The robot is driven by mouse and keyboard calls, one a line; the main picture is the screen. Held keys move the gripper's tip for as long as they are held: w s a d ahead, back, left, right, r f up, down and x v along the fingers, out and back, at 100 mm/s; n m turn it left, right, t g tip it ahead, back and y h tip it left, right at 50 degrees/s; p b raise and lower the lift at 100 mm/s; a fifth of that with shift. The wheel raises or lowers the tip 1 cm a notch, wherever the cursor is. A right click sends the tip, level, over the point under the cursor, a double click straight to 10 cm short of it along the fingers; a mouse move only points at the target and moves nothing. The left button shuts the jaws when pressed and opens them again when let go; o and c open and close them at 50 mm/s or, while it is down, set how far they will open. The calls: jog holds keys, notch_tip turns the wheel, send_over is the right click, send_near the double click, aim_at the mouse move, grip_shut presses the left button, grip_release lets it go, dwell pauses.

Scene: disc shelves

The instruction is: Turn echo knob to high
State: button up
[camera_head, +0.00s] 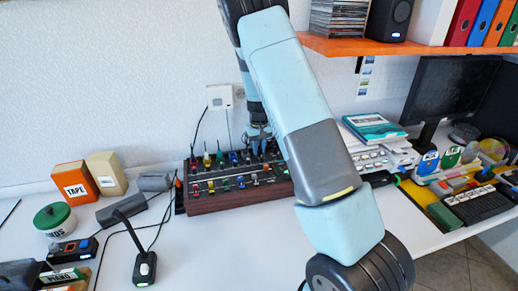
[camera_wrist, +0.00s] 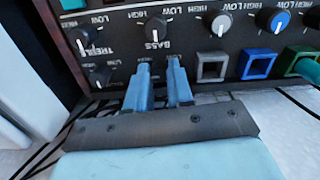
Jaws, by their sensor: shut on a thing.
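The mixer (camera_head: 240,200) is a dark panel with wooden sides, bearing rows of coloured knobs and sliders, against the wall on the white desk. My gripper (camera_head: 259,145) reaches down onto its upper part. In the wrist view the two blue fingers (camera_wrist: 160,76) are close together against the panel, shut on a small knob that they mostly hide. Its label and pointer cannot be read. Upside-down "BASS" and "TREBLE" labels show nearby. A black knob (camera_wrist: 156,28) stands by BASS and another black knob (camera_wrist: 83,37) by TREBLE. No echo label is readable.
Close to the fingers are a small dark knob (camera_wrist: 100,77), a grey square button (camera_wrist: 212,67) and a blue square button (camera_wrist: 257,64). A desk microphone (camera_head: 144,265), a TAPE box (camera_head: 74,184) and cables lie left of the mixer.

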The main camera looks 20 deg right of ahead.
grip_shut()
jog(key=shift+m, duration=1.6)
jog(key=o, duration=0.7)
grip_release()
jog(key=shift+r, duration=0.1)
